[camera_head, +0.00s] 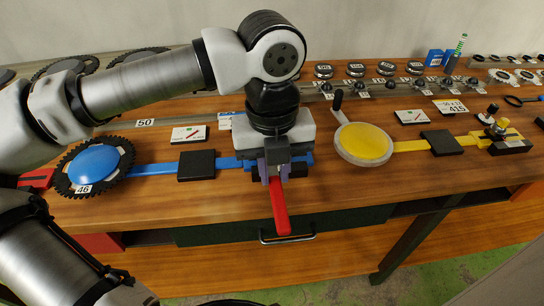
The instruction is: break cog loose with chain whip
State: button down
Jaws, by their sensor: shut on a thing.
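A black toothed cog (68,158) marked 46 lies around a blue disc (93,165) on the left of the bench. A blue bar (150,169) runs right from it, past a black pad, to my gripper. My gripper (274,172) points down at the bar's right end, with purple parts at its fingers. It is shut on a red handle (280,207) that reaches towards the bench's front edge. I cannot tell whether this handle belongs to the chain whip. The contact at the fingers is partly hidden by the gripper.
A yellow disc (364,144) with a crank and a yellow bar (410,146) lies to the right, ending at a yellow clamp (502,138). A black pad (196,165) sits left of my gripper. Several round parts line the back. A drawer handle (287,238) is below the front edge.

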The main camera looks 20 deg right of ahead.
aim_at(274, 180)
jog(key=shift+f+b, duration=0.9)
jog(key=shift+f, duration=1.2)
jog(key=shift+f+b, duration=0.35)
jog(key=shift+b, duration=0.7)
jog(key=shift+f+b, duration=1)
jog(key=shift+b, duration=0.15)
jog(key=shift+s, duration=0.1)
jog(key=c, duration=1.8)
grip_release()
grip_shut()
